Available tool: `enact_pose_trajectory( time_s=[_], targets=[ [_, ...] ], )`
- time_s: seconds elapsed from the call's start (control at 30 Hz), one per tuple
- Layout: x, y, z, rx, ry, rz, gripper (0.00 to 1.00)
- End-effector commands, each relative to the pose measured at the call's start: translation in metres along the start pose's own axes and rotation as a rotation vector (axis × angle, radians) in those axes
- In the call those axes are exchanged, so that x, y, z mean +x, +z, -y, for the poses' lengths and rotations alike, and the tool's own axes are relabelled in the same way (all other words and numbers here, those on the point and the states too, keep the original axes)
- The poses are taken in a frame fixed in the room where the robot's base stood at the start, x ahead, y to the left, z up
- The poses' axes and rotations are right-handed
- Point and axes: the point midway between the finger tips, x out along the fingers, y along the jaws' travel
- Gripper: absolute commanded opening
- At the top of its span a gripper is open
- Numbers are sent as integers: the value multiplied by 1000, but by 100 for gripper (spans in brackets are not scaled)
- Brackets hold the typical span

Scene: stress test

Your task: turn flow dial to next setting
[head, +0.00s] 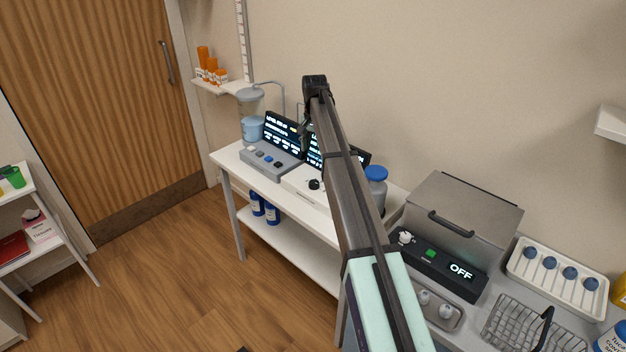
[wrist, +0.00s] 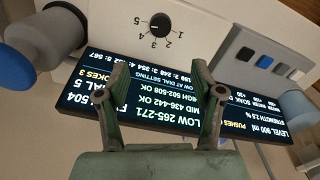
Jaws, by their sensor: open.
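The flow dial (wrist: 159,22) is a round black knob on a white panel, with numbers 1 to 5 around it, near the top of the wrist view. Its pointer setting is too small to tell surely. In the head view the dial (head: 314,184) is a small black knob on a white box. A dark screen (wrist: 130,100) with upside-down text, including LOW, MID and HIGH lines, lies behind my fingers. My gripper (wrist: 160,68) is open and empty, its green-grey fingers apart from the dial. In the head view my gripper (head: 307,130) hangs over the screens, partly hidden by my arm.
A grey unit (head: 270,160) with several buttons and its own screen (head: 284,133) stands left of the dial box. A blue-capped bottle (head: 376,185) stands right of it. A metal box (head: 455,215) and an OFF panel (head: 460,271) sit farther right.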

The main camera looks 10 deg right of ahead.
Motion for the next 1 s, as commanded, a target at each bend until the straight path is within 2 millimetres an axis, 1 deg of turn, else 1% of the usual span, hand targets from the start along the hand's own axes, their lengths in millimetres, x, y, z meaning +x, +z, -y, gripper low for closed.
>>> enact_pose_trajectory(
  time_s=[0.4,0.6,0.8,1.0],
  targets=[
    [81,1,0,-1,1,2,67],
    [116,1,0,-1,0,0,67],
    [138,0,1,-1,-1,-1,67],
    [146,0,1,-1,-1,-1,67]
  ],
)
